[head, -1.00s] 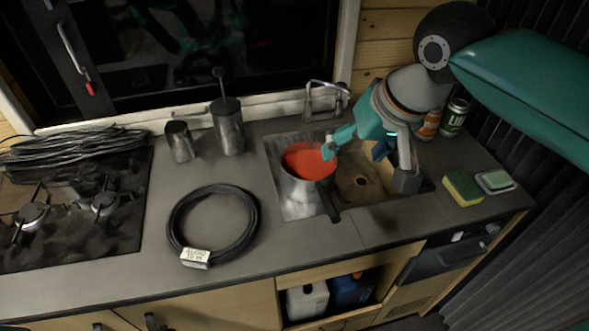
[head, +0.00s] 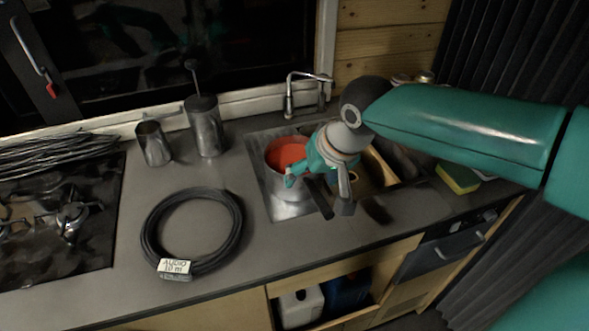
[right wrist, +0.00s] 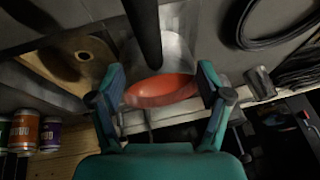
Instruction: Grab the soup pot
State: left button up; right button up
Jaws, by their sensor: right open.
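The soup pot (head: 282,188) is a metal saucepan full of red-orange soup (head: 288,151). It stands upright on the metal draining area left of the sink basin. Its black handle (head: 320,198) points toward the counter's front edge. My right gripper (head: 318,190) is open and empty at the handle side of the pot, with the handle between its fingers in the head view. The right wrist view shows the soup (right wrist: 160,91) and the dark handle (right wrist: 144,30) between the spread fingers (right wrist: 162,72). I cannot tell whether a finger touches the pot. My left gripper is out of view.
A tap (head: 304,90) stands behind the pot. A coiled black cable (head: 192,232) lies at left on clear counter. A sponge (head: 457,177) lies right of the sink.

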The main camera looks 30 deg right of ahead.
aim_at(304, 183)
jog(key=shift+d+x, duration=0.15)
jog(key=shift+x, duration=1.4)
jog(key=shift+d+x, duration=0.15)
jog(key=shift+x, duration=1.4)
grip_shut()
jog(key=shift+r, duration=0.1)
